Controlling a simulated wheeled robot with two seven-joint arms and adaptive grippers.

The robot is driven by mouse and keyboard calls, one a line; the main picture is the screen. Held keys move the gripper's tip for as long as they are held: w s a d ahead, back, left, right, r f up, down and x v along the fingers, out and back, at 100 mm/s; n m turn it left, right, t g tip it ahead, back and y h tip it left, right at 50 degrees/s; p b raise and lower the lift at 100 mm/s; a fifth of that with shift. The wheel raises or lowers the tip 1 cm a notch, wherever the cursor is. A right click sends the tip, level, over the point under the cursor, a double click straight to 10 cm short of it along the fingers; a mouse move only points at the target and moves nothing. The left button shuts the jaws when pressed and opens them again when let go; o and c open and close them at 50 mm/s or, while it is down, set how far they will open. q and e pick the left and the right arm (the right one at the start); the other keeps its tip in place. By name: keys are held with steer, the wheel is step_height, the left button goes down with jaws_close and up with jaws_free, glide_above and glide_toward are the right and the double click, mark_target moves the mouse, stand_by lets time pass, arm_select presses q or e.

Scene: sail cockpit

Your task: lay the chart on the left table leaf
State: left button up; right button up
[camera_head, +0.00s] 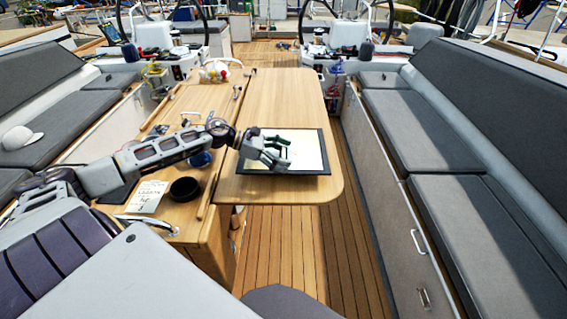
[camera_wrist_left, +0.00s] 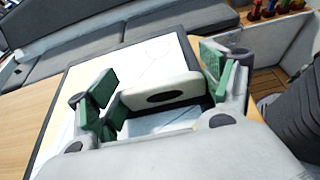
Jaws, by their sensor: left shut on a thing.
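The chart (camera_head: 308,153) is a pale sheet with a dark border. In the head view it appears flat over the near end of the wooden table leaf (camera_head: 285,100) on the picture's right side. I cannot tell whether it touches the wood. My left gripper (camera_head: 284,150) reaches in from the left, over the chart's left half, shut on the chart. In the left wrist view the chart (camera_wrist_left: 158,58) stretches beyond the green-padded fingers (camera_wrist_left: 155,88). The exact contact is hidden by the gripper. My right gripper is not in view.
The leaf's far part is bare. Grey benches (camera_head: 420,130) flank the table, with a wood floor (camera_head: 290,250) beside it.

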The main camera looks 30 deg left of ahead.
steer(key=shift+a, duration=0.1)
arm_select(q)
steer(key=shift+f, duration=1.8)
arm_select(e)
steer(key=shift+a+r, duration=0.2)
arm_select(q)
steer(key=shift+f, duration=0.2)
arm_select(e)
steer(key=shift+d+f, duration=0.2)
arm_select(q)
steer(key=shift+f, duration=0.3)
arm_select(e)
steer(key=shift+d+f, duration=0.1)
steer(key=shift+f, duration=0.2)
arm_select(q)
steer(key=o, duration=1.1)
steer(key=shift+o, duration=0.2)
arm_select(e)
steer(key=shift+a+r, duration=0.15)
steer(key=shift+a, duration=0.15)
